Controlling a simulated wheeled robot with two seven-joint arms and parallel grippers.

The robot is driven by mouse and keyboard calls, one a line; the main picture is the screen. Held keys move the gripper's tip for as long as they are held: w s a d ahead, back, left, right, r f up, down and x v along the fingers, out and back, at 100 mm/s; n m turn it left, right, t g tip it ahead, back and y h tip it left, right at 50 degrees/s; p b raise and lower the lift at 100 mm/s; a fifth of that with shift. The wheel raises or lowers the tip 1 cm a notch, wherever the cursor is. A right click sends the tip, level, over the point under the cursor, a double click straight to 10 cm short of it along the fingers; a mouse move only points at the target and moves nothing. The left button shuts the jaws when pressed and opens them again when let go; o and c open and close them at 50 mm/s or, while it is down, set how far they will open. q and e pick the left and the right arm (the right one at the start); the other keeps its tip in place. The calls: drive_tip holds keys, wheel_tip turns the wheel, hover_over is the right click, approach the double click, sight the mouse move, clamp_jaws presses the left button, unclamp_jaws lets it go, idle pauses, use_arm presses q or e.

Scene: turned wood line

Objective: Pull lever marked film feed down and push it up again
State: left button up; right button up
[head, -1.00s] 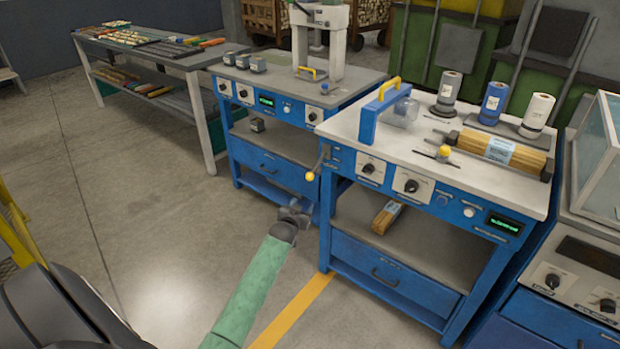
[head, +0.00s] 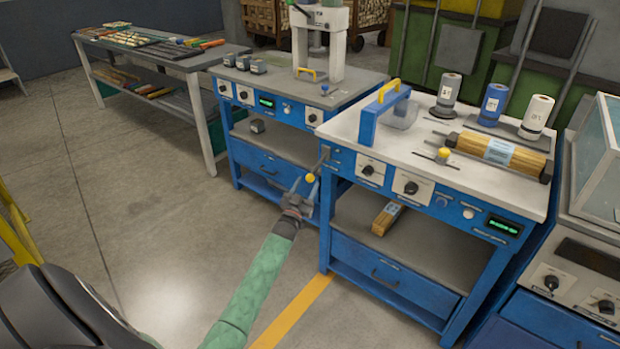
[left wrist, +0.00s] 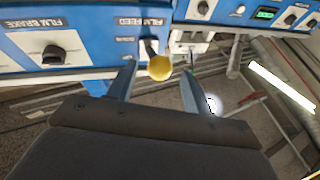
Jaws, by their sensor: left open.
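The film feed lever, with a round yellow knob (head: 310,178), sits at the left end of the front panel of the blue machine (head: 345,240); its arm slopes down and outward. In the left wrist view, the knob (left wrist: 160,68) shows between my fingertips, just below the "FILM FEED" label (left wrist: 140,21). My left gripper (head: 306,185) is open at the knob, one finger on each side in the picture. Contact cannot be told. My right gripper is not in view.
A film brake dial (left wrist: 54,54) is beside the lever on the panel. A second blue bench (head: 265,165) stands close to the left. A wrapped wood bundle (head: 500,150) lies on the machine top. Open floor (head: 130,230) is at left.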

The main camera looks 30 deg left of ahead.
sight(310, 176)
use_arm(q)
drive_tip(key=shift+x, duration=1.85)
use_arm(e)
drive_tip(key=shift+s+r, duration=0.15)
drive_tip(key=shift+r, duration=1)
use_arm(q)
clamp_jaws()
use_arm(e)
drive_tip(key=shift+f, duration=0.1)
